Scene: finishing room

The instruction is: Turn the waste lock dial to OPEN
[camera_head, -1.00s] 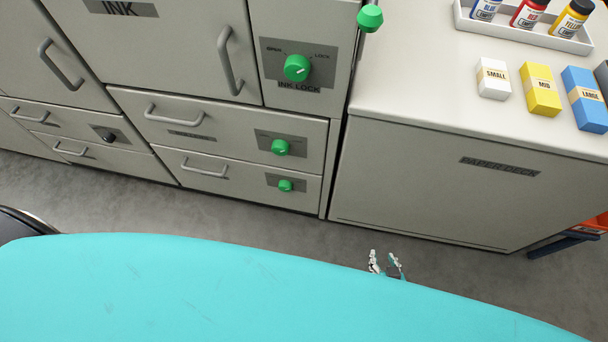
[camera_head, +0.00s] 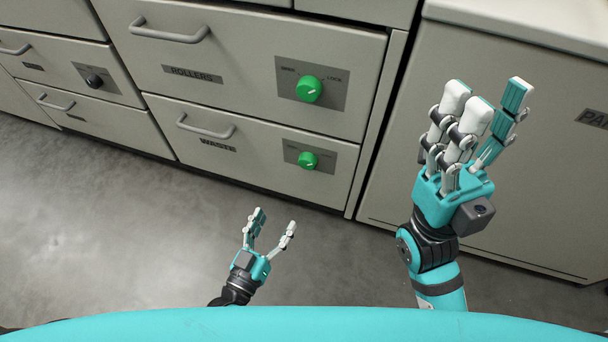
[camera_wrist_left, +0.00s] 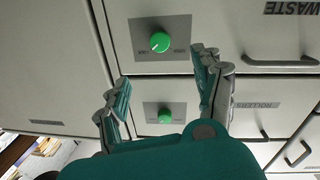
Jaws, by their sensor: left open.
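The waste lock dial (camera_head: 308,160) is a green round knob on a grey plate at the right of the closed WASTE drawer (camera_head: 240,165), the lower of two labelled drawers. Its white mark points to the upper right; the plate's lettering is too small to read. My left gripper (camera_head: 268,222) is open and empty, below and left of the dial, apart from it. In the left wrist view, which is upside down, the waste dial (camera_wrist_left: 160,42) shows ahead, beyond the spread fingers (camera_wrist_left: 165,75). My right gripper (camera_head: 488,98) is raised at the right, fingers spread and empty, before the paper deck.
The ROLLERS drawer (camera_head: 250,60) with a similar green dial (camera_head: 308,89) is just above. Drawer handles, such as the waste one (camera_head: 205,128), stick out. A black knob (camera_head: 94,80) is at the left. The paper deck cabinet (camera_head: 540,170) stands at the right. The grey floor before the drawers is clear.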

